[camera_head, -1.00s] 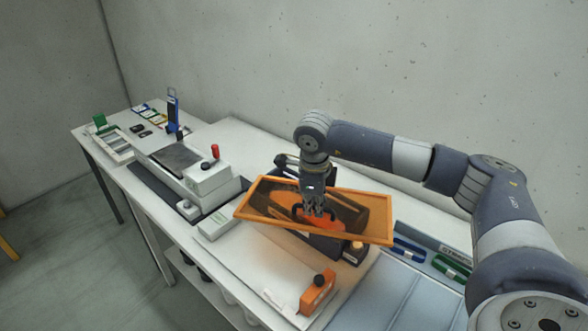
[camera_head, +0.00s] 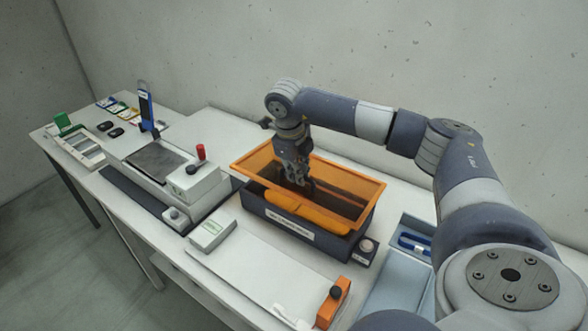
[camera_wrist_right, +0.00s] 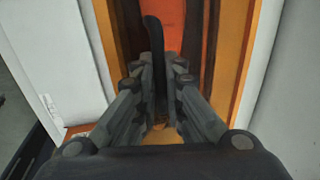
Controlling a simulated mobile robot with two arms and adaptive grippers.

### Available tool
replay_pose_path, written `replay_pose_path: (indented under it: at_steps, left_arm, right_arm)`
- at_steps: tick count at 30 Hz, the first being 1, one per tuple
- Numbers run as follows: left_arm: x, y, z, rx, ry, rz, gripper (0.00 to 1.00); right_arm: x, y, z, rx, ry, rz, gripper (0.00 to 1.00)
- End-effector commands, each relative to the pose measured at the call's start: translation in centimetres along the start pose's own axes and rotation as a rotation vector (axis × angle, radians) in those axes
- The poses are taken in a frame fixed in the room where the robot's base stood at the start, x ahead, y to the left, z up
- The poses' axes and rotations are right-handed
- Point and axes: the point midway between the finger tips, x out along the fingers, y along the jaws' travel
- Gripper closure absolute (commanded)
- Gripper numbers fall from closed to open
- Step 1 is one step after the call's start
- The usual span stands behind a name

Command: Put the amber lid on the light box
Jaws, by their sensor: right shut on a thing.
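The amber lid (camera_head: 362,176), an orange frame with a see-through amber middle, lies roughly level over the dark light box (camera_head: 257,207), which has a pale label on its front. In the right wrist view the black handle (camera_wrist_right: 153,38) stands between the fingers (camera_wrist_right: 160,110), with the lid's orange frame (camera_wrist_right: 238,60) behind. My left gripper is out of view.
A press-like unit with a red knob (camera_head: 201,153) stands left of the box. A small white box (camera_head: 212,234) and a white board with an orange clamp (camera_head: 334,303) lie in front. A blue tray (camera_head: 400,270) is at right. The wall is behind.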

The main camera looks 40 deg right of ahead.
Motion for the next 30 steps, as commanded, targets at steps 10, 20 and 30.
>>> replay_pose_path:
  at_steps: [10, 20, 30]
  left_arm:
    - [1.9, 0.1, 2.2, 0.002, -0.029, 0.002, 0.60]
    - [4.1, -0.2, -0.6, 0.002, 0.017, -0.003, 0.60]
    - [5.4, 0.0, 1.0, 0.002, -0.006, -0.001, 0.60]
  right_arm:
    - [3.0, 0.6, 0.0, 0.000, -0.001, -0.001, 1.00]
    - [6.3, 1.3, 0.0, 0.000, 0.000, 0.000, 1.00]
    - [8.1, 1.7, 0.0, 0.000, -0.001, 0.001, 1.00]
